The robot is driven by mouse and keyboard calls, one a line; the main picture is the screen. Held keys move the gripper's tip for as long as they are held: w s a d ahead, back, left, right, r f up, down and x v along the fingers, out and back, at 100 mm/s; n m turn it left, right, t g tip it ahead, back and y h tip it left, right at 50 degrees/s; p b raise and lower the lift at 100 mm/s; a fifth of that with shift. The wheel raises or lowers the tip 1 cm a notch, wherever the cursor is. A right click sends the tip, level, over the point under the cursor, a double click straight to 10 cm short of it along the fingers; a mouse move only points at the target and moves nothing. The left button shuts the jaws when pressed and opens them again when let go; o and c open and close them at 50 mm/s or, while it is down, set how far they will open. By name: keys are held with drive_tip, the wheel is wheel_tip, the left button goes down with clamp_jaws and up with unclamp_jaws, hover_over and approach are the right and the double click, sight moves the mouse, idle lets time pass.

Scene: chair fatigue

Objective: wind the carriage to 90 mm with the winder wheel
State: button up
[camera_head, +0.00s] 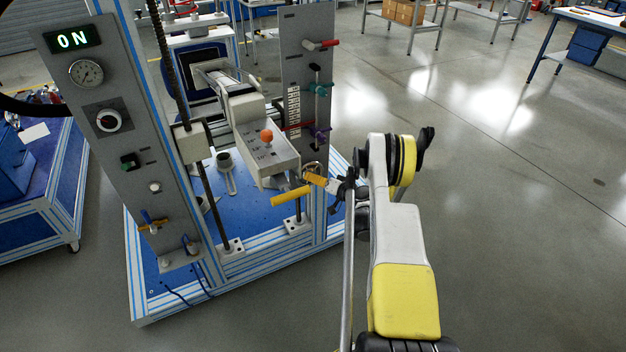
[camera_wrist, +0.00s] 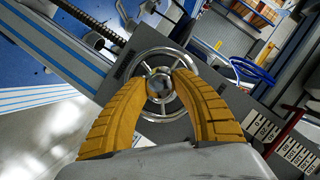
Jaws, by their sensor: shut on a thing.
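The winder wheel (camera_wrist: 160,84) is a spoked metal wheel on a grey plate in the wrist view. It also shows small in the head view (camera_head: 312,167), partly hidden by my gripper. My gripper (camera_wrist: 164,74) has yellow ribbed fingers, closed in on the wheel from both sides with the tips at its hub. In the head view my gripper (camera_head: 317,180) is at the foot of the right panel. A scale (camera_head: 293,110) with a red pointer (camera_head: 297,126) is on that panel. The scale also shows in the wrist view (camera_wrist: 298,154), its reading unclear. I cannot tell which part is the carriage.
A grey box (camera_head: 270,158) with an orange ball knob stands left of my gripper. A yellow bar (camera_head: 291,196) sticks out below it. Coloured levers (camera_head: 318,88) project from the right panel. The left panel (camera_head: 120,130) has a display reading "ON". The floor at right is clear.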

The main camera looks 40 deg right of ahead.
idle(0.4)
drive_tip(key=o, duration=1.2)
wheel_tip(320, 180, up, 10)
